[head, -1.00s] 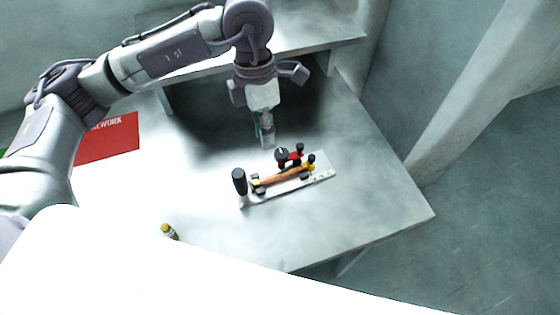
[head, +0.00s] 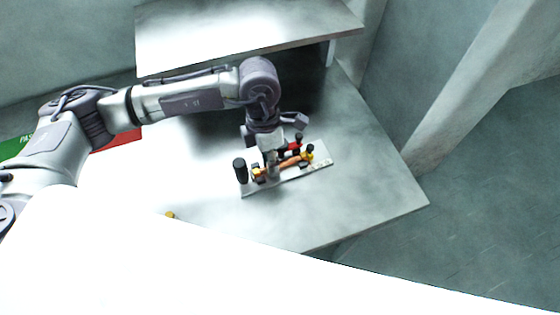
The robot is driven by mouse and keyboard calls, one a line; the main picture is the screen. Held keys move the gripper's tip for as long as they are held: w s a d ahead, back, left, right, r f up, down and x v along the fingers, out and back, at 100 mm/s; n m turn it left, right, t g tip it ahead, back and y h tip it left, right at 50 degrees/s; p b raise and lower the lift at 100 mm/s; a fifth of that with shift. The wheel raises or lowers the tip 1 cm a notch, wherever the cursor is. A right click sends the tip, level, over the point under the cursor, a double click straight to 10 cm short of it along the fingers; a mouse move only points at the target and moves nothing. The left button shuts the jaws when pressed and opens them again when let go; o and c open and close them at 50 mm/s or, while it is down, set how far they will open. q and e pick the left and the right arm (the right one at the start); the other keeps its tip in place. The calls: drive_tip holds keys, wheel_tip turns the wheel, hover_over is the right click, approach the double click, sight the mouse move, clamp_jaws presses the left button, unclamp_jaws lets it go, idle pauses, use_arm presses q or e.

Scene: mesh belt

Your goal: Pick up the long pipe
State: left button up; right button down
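The long pipe, an orange-brown rod (head: 291,161), lies along a pale board (head: 320,163) on the table, with yellow pieces near its ends. My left gripper (head: 272,167) points down from above, with its fingertips at the left half of the pipe. The fingers are small in the picture and cover part of the pipe. I cannot tell whether they are apart or closed on it. The pipe still appears to lie on the board. My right gripper is not in view.
A black upright cylinder (head: 240,170) stands at the board's left end. A red part (head: 296,149) sits behind the pipe. A raised shelf (head: 240,28) is at the back. Free tabletop (head: 360,190) lies to the right. A small yellow-topped object (head: 170,214) is front left.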

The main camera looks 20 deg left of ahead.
use_arm(q)
clamp_jaws()
drive_tip(key=shift+r, duration=0.15)
